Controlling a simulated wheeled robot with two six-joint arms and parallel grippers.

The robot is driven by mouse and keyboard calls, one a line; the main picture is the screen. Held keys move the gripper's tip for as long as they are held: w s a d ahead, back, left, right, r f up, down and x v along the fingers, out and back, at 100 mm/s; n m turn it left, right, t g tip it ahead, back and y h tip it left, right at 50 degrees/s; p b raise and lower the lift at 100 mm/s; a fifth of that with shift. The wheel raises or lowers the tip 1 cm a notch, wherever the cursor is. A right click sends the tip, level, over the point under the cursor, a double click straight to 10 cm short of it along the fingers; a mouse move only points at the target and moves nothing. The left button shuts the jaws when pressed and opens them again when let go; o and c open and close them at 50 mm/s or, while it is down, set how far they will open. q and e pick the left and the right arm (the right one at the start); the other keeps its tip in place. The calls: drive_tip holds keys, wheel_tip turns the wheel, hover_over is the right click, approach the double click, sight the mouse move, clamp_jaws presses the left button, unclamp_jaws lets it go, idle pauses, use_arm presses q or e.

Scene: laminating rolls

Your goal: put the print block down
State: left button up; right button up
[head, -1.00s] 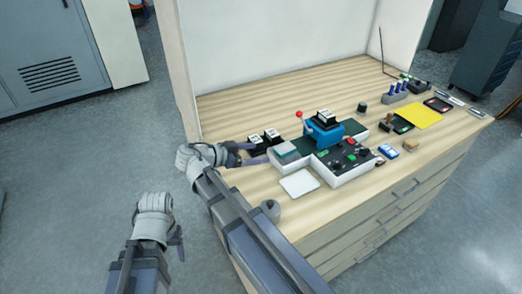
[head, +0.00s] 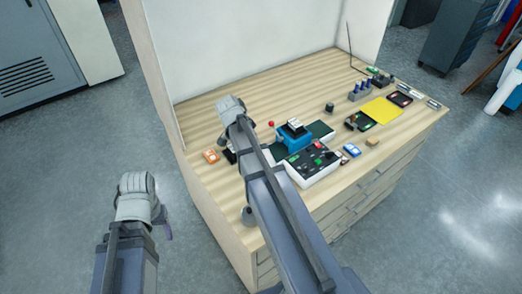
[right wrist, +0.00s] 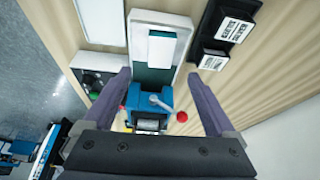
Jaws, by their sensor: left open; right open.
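A small orange-and-white block (head: 211,156) rests on the bench's left part; I cannot tell if it is the print block. My left gripper (head: 165,232) is open and empty, off the bench's left side.
A white control unit (head: 315,166) with buttons stands beside the press. A yellow sheet (head: 381,110), a blue-and-white item (head: 351,150) and a holder with blue tops (head: 359,91) stand to the right. The bench's back strip (head: 275,85) is clear.

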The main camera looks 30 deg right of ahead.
drive_tip(key=shift+b+x, duration=1.4)
drive_tip(key=shift+x, duration=0.05)
drive_tip(key=shift+a, duration=0.1)
drive_tip(key=b+x, duration=0.2)
drive_tip(key=a+b+x, duration=0.1)
drive_tip(key=b+x, duration=0.1)
drive_tip(key=shift+d+f, duration=0.15)
drive_tip(key=shift+f, duration=0.35)
drive_tip(key=shift+d+f+b, duration=0.2)
drive_tip(key=shift+f+b, duration=0.05)
drive_tip(key=shift+b, duration=0.25)
drive_tip(key=shift+r, duration=0.1)
clamp_jaws()
